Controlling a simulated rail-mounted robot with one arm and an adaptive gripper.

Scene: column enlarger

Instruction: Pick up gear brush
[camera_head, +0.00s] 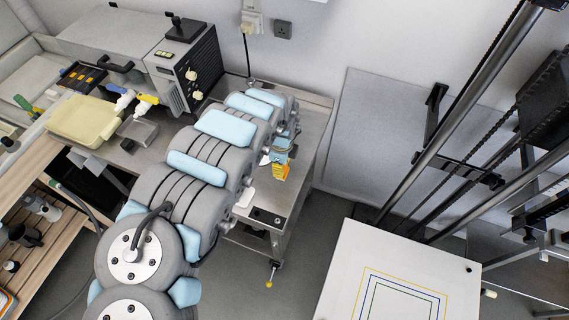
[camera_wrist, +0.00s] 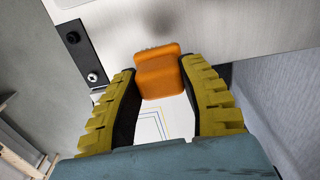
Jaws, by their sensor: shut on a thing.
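An orange block-shaped thing (camera_wrist: 158,74), which I take to be the gear brush, sits between the fingertips in the wrist view. My gripper (camera_wrist: 160,88) has yellow ribbed fingers and is shut on this orange thing. In the head view my gripper (camera_head: 281,172) is over the right part of the steel bench (camera_head: 305,165), partly hidden by my arm.
A black switch panel (camera_head: 266,217) lies on the bench's front end and shows in the wrist view (camera_wrist: 82,52). A white board with coloured outlines (camera_head: 400,262) is at lower right, near metal columns (camera_head: 445,120). A grey machine (camera_head: 185,72) stands behind.

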